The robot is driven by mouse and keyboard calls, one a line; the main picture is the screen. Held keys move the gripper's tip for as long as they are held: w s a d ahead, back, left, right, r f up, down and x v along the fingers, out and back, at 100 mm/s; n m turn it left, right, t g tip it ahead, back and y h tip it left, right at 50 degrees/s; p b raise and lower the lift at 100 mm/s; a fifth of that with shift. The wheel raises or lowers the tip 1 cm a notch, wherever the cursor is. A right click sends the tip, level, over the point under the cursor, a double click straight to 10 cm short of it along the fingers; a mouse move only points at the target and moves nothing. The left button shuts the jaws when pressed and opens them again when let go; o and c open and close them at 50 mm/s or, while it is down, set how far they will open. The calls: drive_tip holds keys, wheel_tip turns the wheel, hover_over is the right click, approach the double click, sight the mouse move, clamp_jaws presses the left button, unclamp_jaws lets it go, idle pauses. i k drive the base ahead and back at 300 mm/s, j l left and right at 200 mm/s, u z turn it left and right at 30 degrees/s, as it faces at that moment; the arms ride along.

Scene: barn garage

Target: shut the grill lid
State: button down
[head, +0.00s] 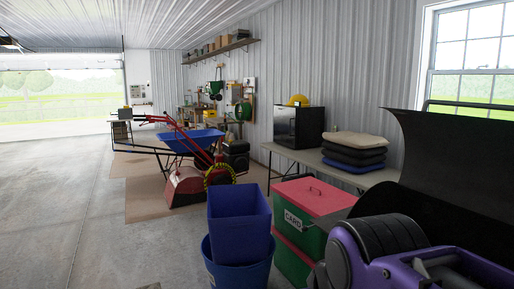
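The grill lid (458,150) is a large black curved panel at the right edge of the head view. It stands raised, so the grill is open. A dark bar, perhaps its handle, runs along above its top edge in front of the window. The right part of the lid is cut off by the picture edge. The grill body below is mostly hidden behind my purple and dark grey arm, which fills the lower right corner. My gripper cannot be made out in this view.
A green bin with a red lid (308,190) and stacked blue bins (239,212) stand left of the grill. Behind is a table (377,178) with cushions (353,150) and a black box (298,127). A blue wheelbarrow (187,140) stands farther back. The concrete floor at left is clear.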

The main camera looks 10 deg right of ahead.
sight(467, 162)
drive_tip(key=i+z, duration=0.2)
drive_tip(key=z, duration=0.2)
drive_tip(key=i+z, duration=0.15)
drive_tip(key=z, duration=0.2)
drive_tip(key=i+j+z, duration=0.15)
drive_tip(key=z, duration=0.25)
